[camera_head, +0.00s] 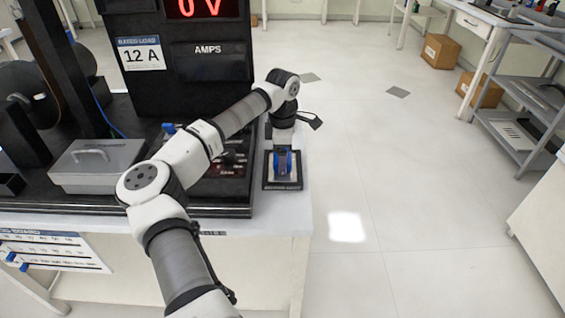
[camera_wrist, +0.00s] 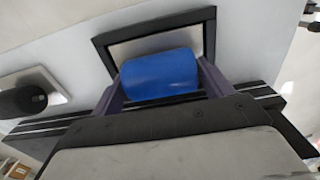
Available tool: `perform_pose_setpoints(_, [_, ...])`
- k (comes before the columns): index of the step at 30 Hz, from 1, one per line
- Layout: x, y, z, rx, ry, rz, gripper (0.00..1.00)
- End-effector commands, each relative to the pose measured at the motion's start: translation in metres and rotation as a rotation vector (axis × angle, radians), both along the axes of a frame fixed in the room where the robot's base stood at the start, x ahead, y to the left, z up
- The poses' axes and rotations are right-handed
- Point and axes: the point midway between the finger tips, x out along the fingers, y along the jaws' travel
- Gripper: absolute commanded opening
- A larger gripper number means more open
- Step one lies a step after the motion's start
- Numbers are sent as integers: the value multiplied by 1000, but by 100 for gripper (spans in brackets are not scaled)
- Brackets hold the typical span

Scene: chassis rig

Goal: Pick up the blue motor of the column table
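The blue motor (camera_head: 283,161) is on a dark-edged square holder (camera_head: 268,184) at the right end of the table. In the wrist view the blue motor (camera_wrist: 160,76) lies as a short cylinder between the two purple fingers of my gripper (camera_wrist: 160,84). The light holder plate with its black rim (camera_wrist: 158,44) shows behind it. One finger stands close at each end of the motor. I cannot tell whether they press on it. In the head view my gripper (camera_head: 283,152) points down over the holder, its fingers partly hiding the motor.
A grey lidded box (camera_head: 96,166) and a black test rig with a red display (camera_head: 203,10) stand left on the table. The table's right edge is close to the holder. Open floor lies to the right, with a grey shelf cart (camera_head: 522,100) beyond.

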Motion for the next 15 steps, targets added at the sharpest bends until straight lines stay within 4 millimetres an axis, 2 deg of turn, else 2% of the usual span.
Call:
perform_pose_setpoints(1, [0, 0, 0, 0, 0, 0, 72])
perform_pose_setpoints(10, [0, 0, 0, 0, 0, 0, 33])
perform_pose_setpoints(15, [0, 0, 1, -1, -1, 0, 33])
